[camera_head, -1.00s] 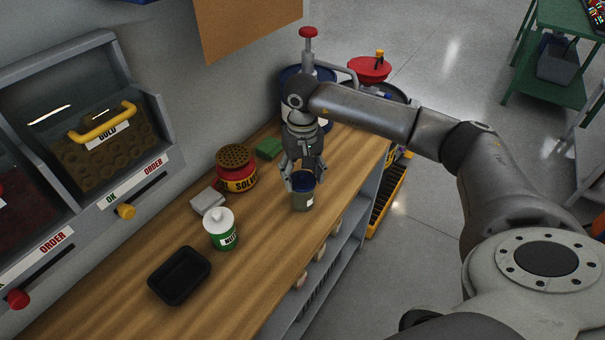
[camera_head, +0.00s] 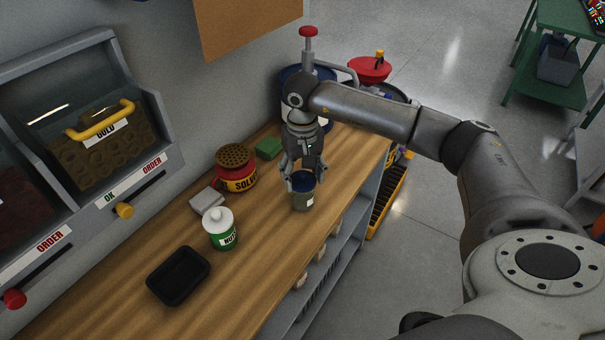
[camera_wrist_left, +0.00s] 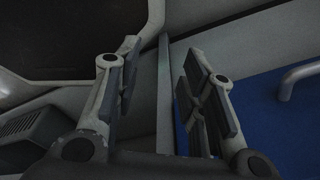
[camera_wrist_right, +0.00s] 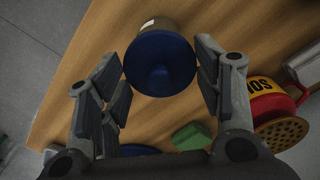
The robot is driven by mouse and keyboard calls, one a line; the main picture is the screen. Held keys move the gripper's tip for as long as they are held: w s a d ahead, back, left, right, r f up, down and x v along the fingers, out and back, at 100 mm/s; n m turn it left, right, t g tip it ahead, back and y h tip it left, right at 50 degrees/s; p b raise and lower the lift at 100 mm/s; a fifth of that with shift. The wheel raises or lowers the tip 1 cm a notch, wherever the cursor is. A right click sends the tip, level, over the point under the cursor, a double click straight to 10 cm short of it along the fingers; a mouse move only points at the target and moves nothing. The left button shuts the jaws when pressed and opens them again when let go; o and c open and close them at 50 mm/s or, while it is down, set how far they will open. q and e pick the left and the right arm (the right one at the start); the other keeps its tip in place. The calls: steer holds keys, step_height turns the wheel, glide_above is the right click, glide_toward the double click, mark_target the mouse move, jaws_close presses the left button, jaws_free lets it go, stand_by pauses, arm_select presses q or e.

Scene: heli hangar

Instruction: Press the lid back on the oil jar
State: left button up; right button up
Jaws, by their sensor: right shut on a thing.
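The oil jar (camera_head: 303,201) is a small grey-olive jar with a pale label, upright on the wooden bench near its front edge. Its blue round lid (camera_head: 303,182) is at the jar's mouth, and the right wrist view shows the lid (camera_wrist_right: 160,64) from above. I cannot tell whether the lid is fully seated. My right gripper (camera_head: 303,177) points down over the jar, shut on the blue lid with a finger on either side. My left gripper (camera_wrist_left: 162,68) shows only in its own wrist view, open and empty, with a gap between its fingers.
A red solvent can (camera_head: 236,170), a green block (camera_head: 269,148), a grey block (camera_head: 207,201), a white-topped green nuts jar (camera_head: 221,230) and a black tray (camera_head: 179,276) stand left of the oil jar. Bins (camera_head: 100,140) line the wall. Bare bench lies in front of the tray.

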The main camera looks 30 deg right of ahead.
steer(key=o, duration=0.8)
steer(key=o, duration=0.3)
steer(key=shift+r, duration=0.15)
steer(key=shift+r+p, duration=1.8)
steer(key=shift+r, duration=1.6)
